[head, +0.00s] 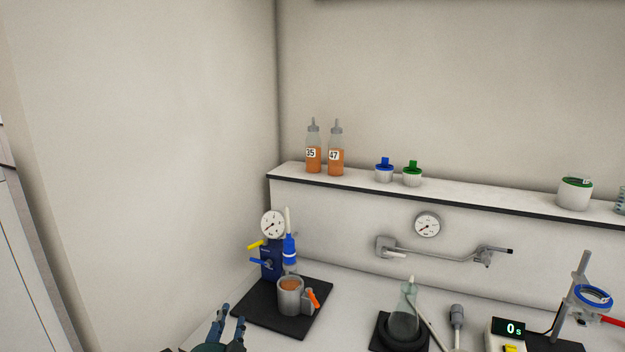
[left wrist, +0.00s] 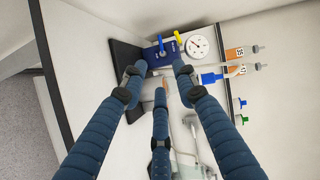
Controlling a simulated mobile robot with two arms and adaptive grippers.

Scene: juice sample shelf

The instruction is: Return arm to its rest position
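My left gripper (head: 228,335) shows at the bottom edge of the head view, in front of and below the black mat. Its blue fingers are spread apart and nothing is seen between them in the head view. In the left wrist view the gripper (left wrist: 160,78) has its fingers apart, pointing toward the blue device on the mat. A grey cup (head: 290,300) with orange-brown contents stands on the mat, beyond the gripper. The fingers partly hide the cup area in the wrist view. My right gripper is not in view.
The black mat (head: 262,311) also carries a blue gauge device (head: 271,262). Bottles 35 (head: 314,153) and 47 (head: 336,158) stand on the white shelf (head: 480,194). A flask (head: 404,312) stands to the right. A wall borders the left.

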